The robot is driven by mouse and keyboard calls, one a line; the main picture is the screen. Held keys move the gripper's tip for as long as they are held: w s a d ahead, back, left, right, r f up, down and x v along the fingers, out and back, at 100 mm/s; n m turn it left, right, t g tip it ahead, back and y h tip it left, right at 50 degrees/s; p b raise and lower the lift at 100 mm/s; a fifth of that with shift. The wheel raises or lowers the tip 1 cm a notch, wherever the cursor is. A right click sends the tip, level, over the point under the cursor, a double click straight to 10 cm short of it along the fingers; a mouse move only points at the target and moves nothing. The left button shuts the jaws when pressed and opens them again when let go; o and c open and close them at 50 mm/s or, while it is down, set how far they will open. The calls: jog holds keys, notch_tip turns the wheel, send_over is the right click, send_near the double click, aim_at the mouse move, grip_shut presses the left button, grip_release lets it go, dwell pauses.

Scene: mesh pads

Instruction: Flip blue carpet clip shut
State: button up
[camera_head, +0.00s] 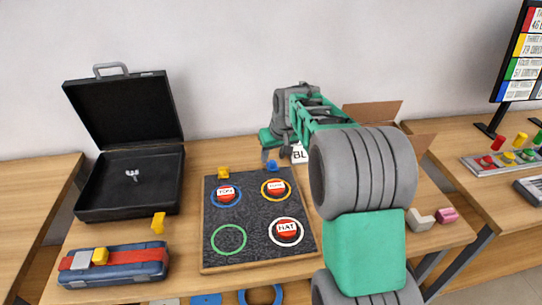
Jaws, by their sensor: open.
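A blue clip (272,166) sits at the far edge of a dark grey carpet board (250,215) with a wooden rim. It is small here, and I cannot tell whether it is raised or flat. A yellow clip (223,172) sits to its left on the same edge. My gripper (274,156) is open and empty, just above and behind the blue clip. I cannot tell whether it touches the clip. My arm hides the area to the right of the board.
Red buttons (287,231) stand in coloured rings on the board. An open black case (120,208) stands at left, with a blue toolbox (115,267) in front. A white card with letters (299,153) is right of my gripper. A cardboard box (372,111) is behind my arm.

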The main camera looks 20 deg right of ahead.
send_near(273, 162)
jog(key=f, duration=0.1)
jog(key=p+x, duration=0.1)
jog(key=x, duration=0.7)
jog(key=shift+w+f, duration=0.15)
jog(key=shift+w, duration=0.1)
jog(key=shift+c, duration=0.4)
grip_shut()
